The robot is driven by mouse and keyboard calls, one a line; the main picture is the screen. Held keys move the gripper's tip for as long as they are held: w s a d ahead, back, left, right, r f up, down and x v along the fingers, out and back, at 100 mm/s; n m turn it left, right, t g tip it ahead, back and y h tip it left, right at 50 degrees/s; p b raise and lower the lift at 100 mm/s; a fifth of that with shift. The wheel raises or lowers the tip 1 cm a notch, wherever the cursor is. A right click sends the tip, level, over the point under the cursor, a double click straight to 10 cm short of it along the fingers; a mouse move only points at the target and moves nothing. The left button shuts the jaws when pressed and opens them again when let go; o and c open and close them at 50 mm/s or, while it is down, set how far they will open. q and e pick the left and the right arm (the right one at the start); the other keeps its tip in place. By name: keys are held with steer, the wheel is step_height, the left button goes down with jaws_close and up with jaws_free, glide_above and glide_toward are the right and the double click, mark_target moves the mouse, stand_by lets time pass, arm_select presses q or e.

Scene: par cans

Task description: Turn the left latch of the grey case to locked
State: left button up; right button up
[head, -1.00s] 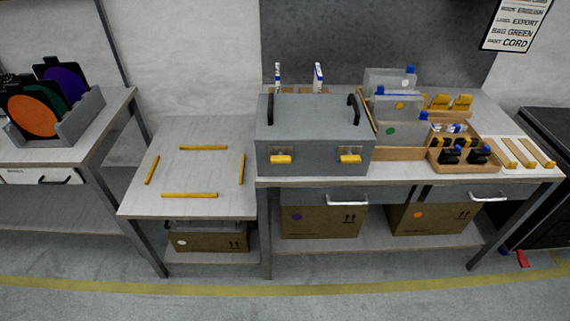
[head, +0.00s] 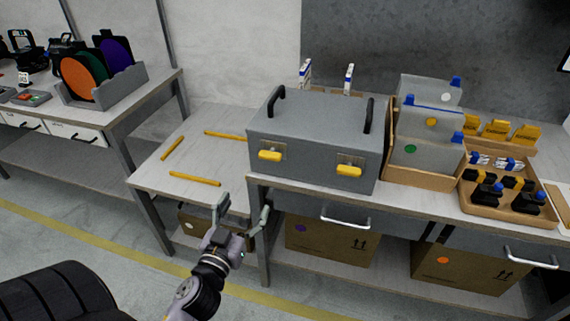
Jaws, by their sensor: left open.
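The grey case (head: 310,120) stands closed on the workbench, with two black handles on top. Its left latch (head: 270,156) is a yellow lever on a metal plate on the front face, lying roughly horizontal. The right latch (head: 349,171) is a like yellow lever, also roughly horizontal. My left gripper (head: 242,212) is open and empty, with its fingers pointing up and spread apart. In the picture it is below and left of the left latch, in front of the bench's left end, apart from the case. My right gripper is not in view.
A low side table (head: 150,181) with yellow strips joins the bench (head: 410,199) on the left. Drawer handles (head: 345,220) stick out below the case. A wooden organiser (head: 421,179) and a tray (head: 500,207) stand right of the case. Cardboard boxes (head: 330,245) sit beneath.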

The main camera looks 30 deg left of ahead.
arm_select(q)
steer(key=p, duration=0.2)
glide_toward(268, 158)
steer(key=p+x, duration=0.1)
steer(key=x, duration=0.8)
steer(key=shift+d+r+p, duration=0.1)
steer(key=shift+p, duration=0.2)
steer(key=c, duration=1.2)
